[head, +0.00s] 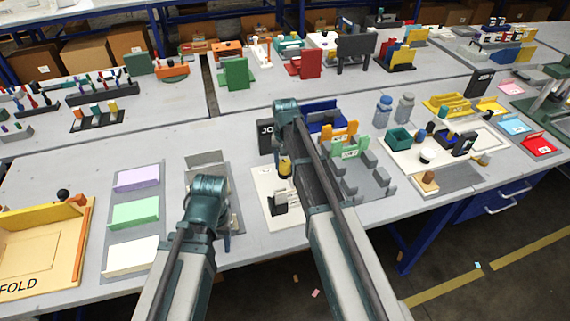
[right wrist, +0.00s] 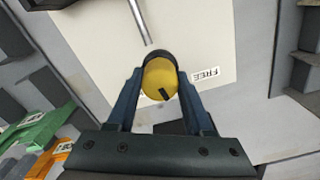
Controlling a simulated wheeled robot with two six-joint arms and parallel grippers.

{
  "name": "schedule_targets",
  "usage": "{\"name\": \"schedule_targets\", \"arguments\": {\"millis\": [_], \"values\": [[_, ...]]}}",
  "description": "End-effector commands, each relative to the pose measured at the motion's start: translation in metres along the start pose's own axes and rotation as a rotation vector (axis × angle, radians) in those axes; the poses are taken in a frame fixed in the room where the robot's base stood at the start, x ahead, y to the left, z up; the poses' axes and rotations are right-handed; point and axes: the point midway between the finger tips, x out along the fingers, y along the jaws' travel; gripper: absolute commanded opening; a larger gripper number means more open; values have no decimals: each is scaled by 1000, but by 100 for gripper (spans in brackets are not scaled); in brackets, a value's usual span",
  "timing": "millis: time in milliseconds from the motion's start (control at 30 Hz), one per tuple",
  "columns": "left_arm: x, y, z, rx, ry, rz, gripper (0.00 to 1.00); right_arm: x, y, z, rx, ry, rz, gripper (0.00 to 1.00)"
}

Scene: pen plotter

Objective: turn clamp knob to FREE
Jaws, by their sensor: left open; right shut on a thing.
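The yellow clamp knob (right wrist: 160,80) has a dark collar and a short black pointer mark. It sits over a pale plate (right wrist: 95,45). My right gripper (right wrist: 160,82) is shut on the knob, one finger on each side. The black mark points to the lower right in the right wrist view, not straight at the FREE label (right wrist: 206,76) on the right. In the head view the knob (head: 285,167) shows below my right wrist. My left gripper (head: 226,242) is open and empty, left of the plate; its fingers are mostly hidden by my arm.
A metal rod (right wrist: 140,22) lies above the knob in the right wrist view. A black stand (head: 280,201) is on the plate (head: 259,190). Green and orange holders (head: 348,149) stand close on the right.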

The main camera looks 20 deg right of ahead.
Motion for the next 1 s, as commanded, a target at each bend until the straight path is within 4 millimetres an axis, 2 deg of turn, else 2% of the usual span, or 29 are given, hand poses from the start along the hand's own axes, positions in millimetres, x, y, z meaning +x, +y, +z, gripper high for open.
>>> {"name": "schedule_targets", "arguments": {"millis": [500,1000], "values": [[0,0,0,0,0,0,50,0,0,0,-439,0,0,0],[0,0,0,0,0,0,50,0,0,0,-629,0,0,0]]}}
